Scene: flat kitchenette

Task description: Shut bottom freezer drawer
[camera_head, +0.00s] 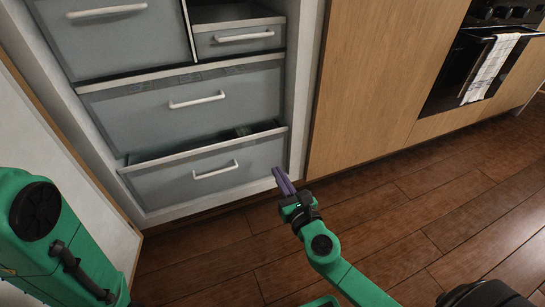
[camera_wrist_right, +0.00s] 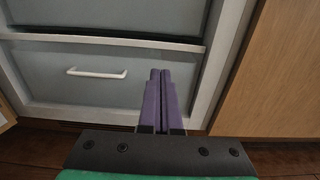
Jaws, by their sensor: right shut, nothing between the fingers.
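The bottom freezer drawer (camera_head: 205,179) is grey with a white bar handle (camera_head: 215,170). It stands slightly out, with a dark gap along its top edge. The drawer also shows in the right wrist view (camera_wrist_right: 65,95), with its handle (camera_wrist_right: 97,73) left of the fingers. My right gripper (camera_head: 280,177) is shut and empty, with purple fingers pointing at the right end of the drawer front. In the right wrist view its fingers (camera_wrist_right: 160,75) overlap the drawer's right part; I cannot tell whether they touch it. My left gripper is not in view; only my left arm shows at lower left.
The middle drawer (camera_head: 190,105) above looks shut, and a small drawer (camera_head: 240,37) is at the top. A wooden cabinet panel (camera_head: 375,75) stands right of the freezer, then an oven with a towel (camera_head: 490,68). A white panel (camera_head: 55,165) stands at left. The wooden floor is clear.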

